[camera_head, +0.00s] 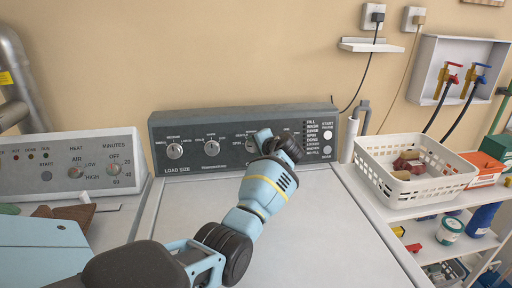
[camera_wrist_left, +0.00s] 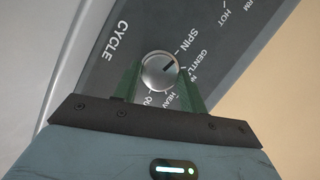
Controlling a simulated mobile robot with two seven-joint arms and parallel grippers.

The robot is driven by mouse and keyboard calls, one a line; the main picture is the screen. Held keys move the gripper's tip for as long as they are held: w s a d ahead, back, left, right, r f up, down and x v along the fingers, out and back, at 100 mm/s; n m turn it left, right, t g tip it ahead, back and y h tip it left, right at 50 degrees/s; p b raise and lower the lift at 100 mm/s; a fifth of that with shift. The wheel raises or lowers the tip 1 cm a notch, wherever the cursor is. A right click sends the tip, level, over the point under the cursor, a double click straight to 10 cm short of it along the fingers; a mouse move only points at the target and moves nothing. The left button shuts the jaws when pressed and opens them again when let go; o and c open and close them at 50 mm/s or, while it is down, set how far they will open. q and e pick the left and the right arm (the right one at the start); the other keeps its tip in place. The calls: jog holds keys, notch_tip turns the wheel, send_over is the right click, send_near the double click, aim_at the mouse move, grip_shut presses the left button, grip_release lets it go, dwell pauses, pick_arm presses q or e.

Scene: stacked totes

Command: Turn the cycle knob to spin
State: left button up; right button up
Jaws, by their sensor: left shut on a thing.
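The washer's dark control panel (camera_head: 229,137) stands at the back middle. Its cycle knob (camera_wrist_left: 160,71) is a round silver dial with a dark pointer line, seen in the left wrist view. The pointer aims up and right in that view, near the gap between the SPIN and GENTLE labels; I cannot tell whether it lines up exactly with SPIN. My left gripper (camera_wrist_left: 158,77) is shut on the knob, one green finger on each side. In the head view my left gripper (camera_head: 277,143) reaches the panel and hides this knob. My right gripper is not in view.
Load size (camera_head: 174,151) and temperature (camera_head: 211,148) knobs sit left on the panel. The dryer panel (camera_head: 72,161) stands at the left. A white basket (camera_head: 411,187) with items stands right of the washer. Most of the washer lid (camera_head: 315,235) is bare.

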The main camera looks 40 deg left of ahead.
pick_arm(q)
jog(key=shift+n, duration=0.3)
dwell(0.4)
jog(key=o, duration=1)
jog(key=shift+c, duration=0.2)
jog(key=v, duration=0.8)
jog(key=shift+p, duration=0.45)
